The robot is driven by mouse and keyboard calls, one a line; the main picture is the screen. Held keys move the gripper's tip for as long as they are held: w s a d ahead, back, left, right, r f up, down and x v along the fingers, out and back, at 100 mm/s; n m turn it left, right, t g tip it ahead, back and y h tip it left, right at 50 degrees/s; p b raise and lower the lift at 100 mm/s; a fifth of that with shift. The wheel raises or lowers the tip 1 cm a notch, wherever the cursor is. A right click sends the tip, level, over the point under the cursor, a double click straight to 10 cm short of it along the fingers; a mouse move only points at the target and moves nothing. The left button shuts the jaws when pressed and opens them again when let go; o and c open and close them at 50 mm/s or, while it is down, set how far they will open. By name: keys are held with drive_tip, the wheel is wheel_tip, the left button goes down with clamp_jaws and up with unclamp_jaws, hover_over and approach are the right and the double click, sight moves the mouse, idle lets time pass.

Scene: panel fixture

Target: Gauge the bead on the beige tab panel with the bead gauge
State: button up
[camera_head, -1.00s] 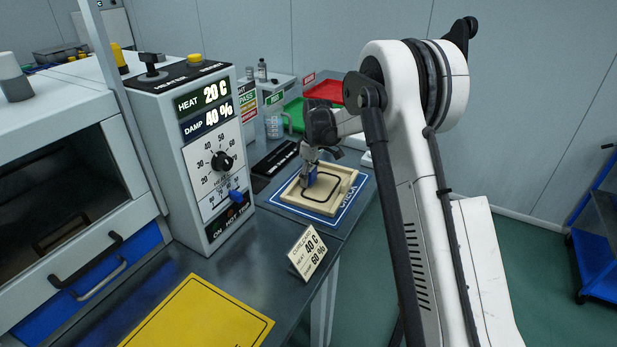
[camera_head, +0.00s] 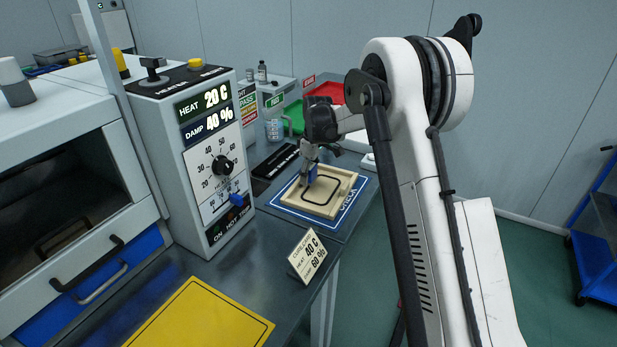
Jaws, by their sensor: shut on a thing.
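The beige tab panel (camera_head: 335,207) lies on a blue mat (camera_head: 296,213) at the far end of the grey bench. A dark bead runs around its face as a rounded loop. My gripper (camera_head: 310,166) points down over the left side of the panel. I cannot tell whether the gauge touches the bead. The gripper and gauge hide the far left part of the loop.
A control box (camera_head: 215,160) reading 20 C and 40 % stands left of the panel. A small card (camera_head: 307,256) stands at the bench's front edge. A yellow mat (camera_head: 200,318) lies in front. Green (camera_head: 294,118) and red (camera_head: 324,93) trays are behind.

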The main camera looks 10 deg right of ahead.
drive_tip(key=shift+r+p, duration=1.15)
drive_tip(key=shift+r, duration=1.85)
